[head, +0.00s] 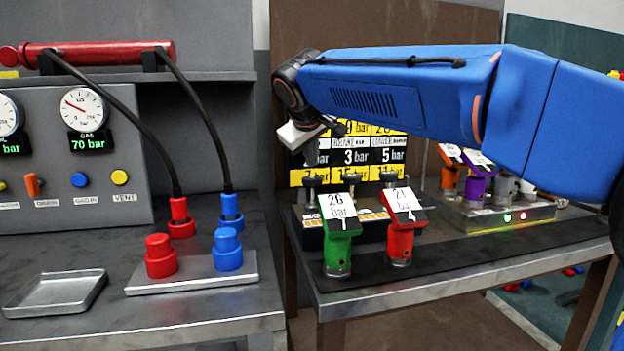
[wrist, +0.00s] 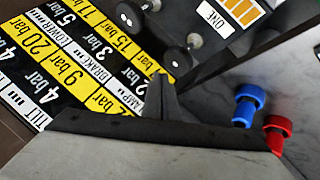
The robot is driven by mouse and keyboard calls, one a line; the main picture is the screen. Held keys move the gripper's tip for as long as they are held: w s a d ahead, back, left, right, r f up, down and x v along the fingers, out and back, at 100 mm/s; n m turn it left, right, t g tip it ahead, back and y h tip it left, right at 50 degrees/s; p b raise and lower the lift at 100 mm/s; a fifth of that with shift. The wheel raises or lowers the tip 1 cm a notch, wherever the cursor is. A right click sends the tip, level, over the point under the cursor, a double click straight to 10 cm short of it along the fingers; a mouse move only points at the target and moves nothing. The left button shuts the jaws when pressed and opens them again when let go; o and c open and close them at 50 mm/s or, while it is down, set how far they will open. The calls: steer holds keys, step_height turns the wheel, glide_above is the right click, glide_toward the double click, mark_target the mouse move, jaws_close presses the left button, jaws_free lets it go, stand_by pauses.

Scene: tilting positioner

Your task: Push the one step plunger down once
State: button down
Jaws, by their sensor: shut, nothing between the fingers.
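Several small plungers with round dark grey tops stand in a row on a black block behind the tagged handles. The leftmost plunger (head: 312,181) is the nearest to my gripper; in the wrist view a plunger (wrist: 193,41) stands beside a label reading "ONE" (wrist: 207,15), the rest of which is cut off. Another plunger (wrist: 128,15) is up and to its left. My gripper (head: 312,158) is shut and empty, pointing down above the leftmost plunger with a gap. In the wrist view its fingertips (wrist: 160,78) are apart from both plungers.
A yellow, white and black bar chart (head: 370,155) stands behind the plungers. Green (head: 338,250) and red (head: 400,242) handles with tags "26 bar" and "21 bar" stand in front. Red and blue caps (head: 228,250) are on a plate at left.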

mark_target(311, 179)
steer(key=shift+r, duration=2)
steer(key=shift+s, duration=0.1)
